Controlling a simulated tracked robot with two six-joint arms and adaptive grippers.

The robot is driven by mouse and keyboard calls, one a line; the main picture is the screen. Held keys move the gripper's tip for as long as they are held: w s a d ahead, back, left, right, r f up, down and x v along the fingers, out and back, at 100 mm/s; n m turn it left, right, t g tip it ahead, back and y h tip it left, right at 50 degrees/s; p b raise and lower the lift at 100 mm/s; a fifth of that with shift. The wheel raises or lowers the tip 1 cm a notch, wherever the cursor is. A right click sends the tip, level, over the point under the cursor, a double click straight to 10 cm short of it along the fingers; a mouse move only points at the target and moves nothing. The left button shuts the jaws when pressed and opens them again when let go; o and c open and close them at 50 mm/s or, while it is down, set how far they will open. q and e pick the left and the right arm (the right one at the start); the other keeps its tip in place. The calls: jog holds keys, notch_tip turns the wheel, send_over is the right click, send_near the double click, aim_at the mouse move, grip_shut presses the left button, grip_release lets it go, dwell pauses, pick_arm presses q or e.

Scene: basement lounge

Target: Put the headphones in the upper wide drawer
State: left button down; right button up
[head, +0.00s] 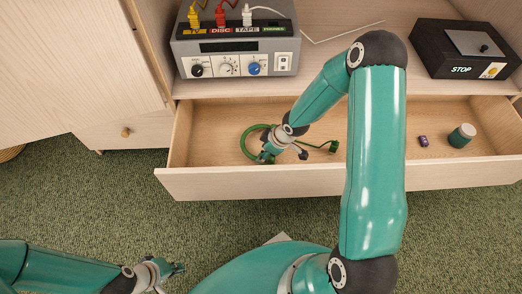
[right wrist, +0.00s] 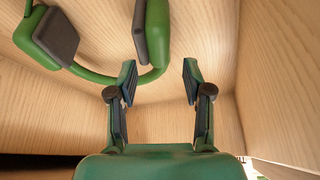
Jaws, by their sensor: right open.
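The green headphones lie inside the open wide drawer (head: 225,175), partly hidden by my right gripper in the head view, where their curved band (head: 245,143) shows. In the right wrist view the headphones (right wrist: 97,76) show their green band and two cups with dark pads. My right gripper (head: 266,158) reaches down into the drawer beside the band. In the right wrist view its fingers (right wrist: 160,82) are apart, with nothing between the tips. My left gripper (head: 174,269) is low over the carpet, away from the drawer; its opening is too small to judge.
A dark green cylinder (head: 461,135) and a small purple item (head: 423,141) are at the drawer's right. A thin green piece (head: 326,146) lies near its middle. A grey switch box (head: 236,55) and black STOP box (head: 465,50) stand on the shelf above.

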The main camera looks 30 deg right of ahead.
jog(key=p+v, duration=0.5)
jog(key=v, duration=0.2)
jog(key=shift+s+r, duration=0.1)
jog(key=shift+r, duration=0.2)
